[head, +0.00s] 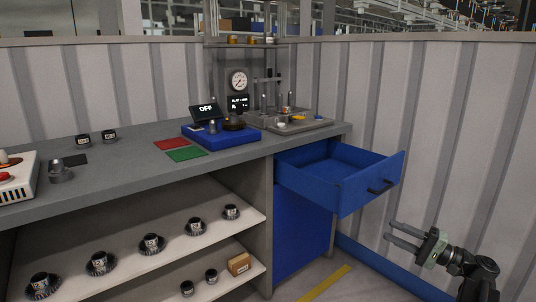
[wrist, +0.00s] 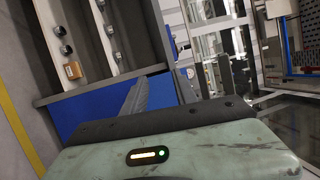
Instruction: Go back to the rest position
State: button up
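My gripper (head: 388,230) is at the lower right in the head view, to the right of the workbench and in front of the ribbed wall. Its two grey fingers point left and stand apart with nothing between them. In the wrist view my gripper (wrist: 162,88) also shows two separated fingers above its green housing. The open blue drawer (head: 340,168) is up and left of the gripper, apart from it. My arm's dark links show at the bottom right corner of the head view.
The grey bench (head: 120,165) carries a blue scale (head: 222,135), a red mat (head: 171,144), a green mat (head: 186,154) and a metal tray (head: 315,125). Gears stand on the upper shelf (head: 120,275). A small box (head: 239,263) is on the lower shelf. A yellow line (head: 325,283) marks the floor.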

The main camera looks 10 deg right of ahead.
jog(key=w+a+f+n+g+p, duration=0.1)
jog(key=w+a+f+n+g, duration=0.15)
jog(key=a, duration=0.85)
jog(key=w+a+f+n+g, duration=0.15)
jog(key=a+f+g, duration=0.25)
jog(key=a, duration=0.7)
jog(key=w+a+f+n+g+p, duration=0.1)
jog(key=w+a+f+g, duration=0.25)
jog(key=a, duration=0.75)
jog(key=s+a+f+n+g+h, duration=0.2)
jog(key=s+a+f+h, duration=0.25)
jog(key=f, duration=0.25)
jog(key=s+a+f+n+g+h, duration=0.2)
jog(key=s+a+f+h, duration=0.1)
jog(key=a+f+h, duration=0.25)
jog(key=d+f+h, duration=0.3)
jog(key=d+h, duration=0.1)
jog(key=d, duration=0.6)
notch_tip(320, 180, up, 38)
jog(key=p, duration=3.8)
jog(key=shift+a+r, duration=0.15)
jog(key=shift+a, duration=0.1)
